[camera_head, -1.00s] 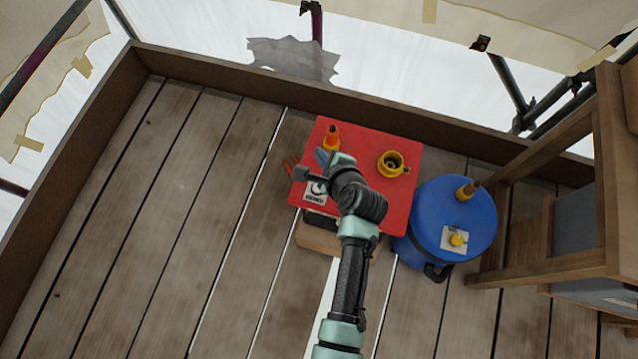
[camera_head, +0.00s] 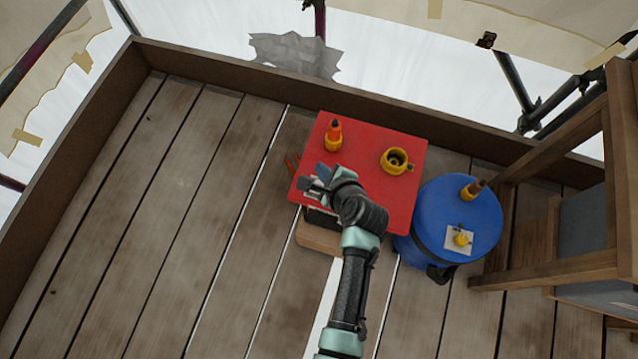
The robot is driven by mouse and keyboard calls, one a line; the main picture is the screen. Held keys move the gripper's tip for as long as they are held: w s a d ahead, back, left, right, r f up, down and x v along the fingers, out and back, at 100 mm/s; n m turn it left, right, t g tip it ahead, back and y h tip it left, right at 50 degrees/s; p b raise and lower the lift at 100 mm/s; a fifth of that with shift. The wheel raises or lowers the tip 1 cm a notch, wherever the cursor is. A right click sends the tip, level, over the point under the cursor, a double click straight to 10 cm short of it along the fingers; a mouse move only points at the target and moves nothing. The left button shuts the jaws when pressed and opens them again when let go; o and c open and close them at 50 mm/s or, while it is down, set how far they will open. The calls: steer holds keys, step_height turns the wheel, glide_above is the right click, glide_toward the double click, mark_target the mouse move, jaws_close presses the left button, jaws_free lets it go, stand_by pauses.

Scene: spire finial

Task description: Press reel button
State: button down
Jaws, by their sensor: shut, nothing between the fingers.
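My gripper (camera_head: 314,180) is shut with nothing between its fingers. It is over the front left part of the red-topped box (camera_head: 385,205). In the camera_head view no reel button can be made out; the gripper and wrist cover the front left corner of the red top, where a small white label was showing before. A yellow and orange cone-shaped piece (camera_head: 333,136) stands on the red top behind the gripper. A yellow ring-shaped cup (camera_head: 396,160) sits on its right side. I cannot tell whether the gripper touches the red top.
A blue drum (camera_head: 450,200) stands to the right, with a yellow and brown piece (camera_head: 472,190) and a yellow knob on a pale plate (camera_head: 461,239) on its lid. A wooden frame (camera_head: 545,268) stands at far right. Plank floor (camera_head: 150,220) at left is clear.

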mark_target(322, 184)
step_height(322, 184, down, 6)
steer(key=b, duration=0.4)
steer(key=shift+b, duration=0.4)
steer(key=shift+f, duration=0.35)
stand_by(1.1)
steer(key=shift+f+b, duration=0.35)
steer(key=shift+f, duration=0.05)
steer(key=shift+f, duration=0.45)
stand_by(0.5)
stand_by(0.4)
steer(key=shift+r+p, duration=0.8)
steer(key=shift+r, duration=0.1)
